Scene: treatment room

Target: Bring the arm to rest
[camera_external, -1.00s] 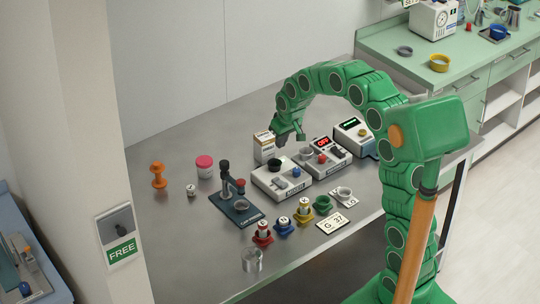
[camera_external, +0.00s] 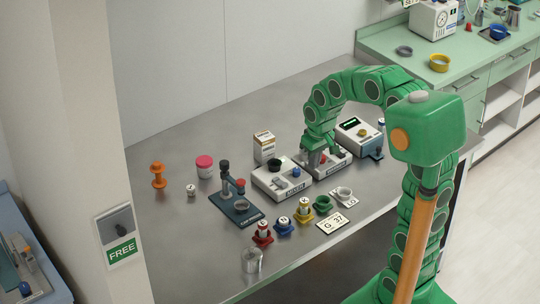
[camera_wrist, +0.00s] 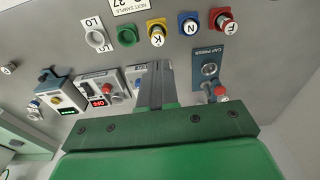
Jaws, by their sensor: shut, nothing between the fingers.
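My green arm arches over the grey metal table (camera_external: 180,240) from the right. My gripper (camera_external: 315,160) points down in front of the white device with the OFF display, which it partly covers in the external view. In the wrist view my gripper (camera_wrist: 155,66) is shut, with its grey fingers together and nothing between them. The OFF device (camera_wrist: 97,97) shows left of the fingers there. The fingers hide part of another white device beside it. I cannot tell the exact height of the fingertips above the devices.
Coloured holders, including a yellow one (camera_external: 303,213), line the front, with a clear cup (camera_external: 251,262). A small carton (camera_external: 264,147) stands behind. The left table is mostly clear.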

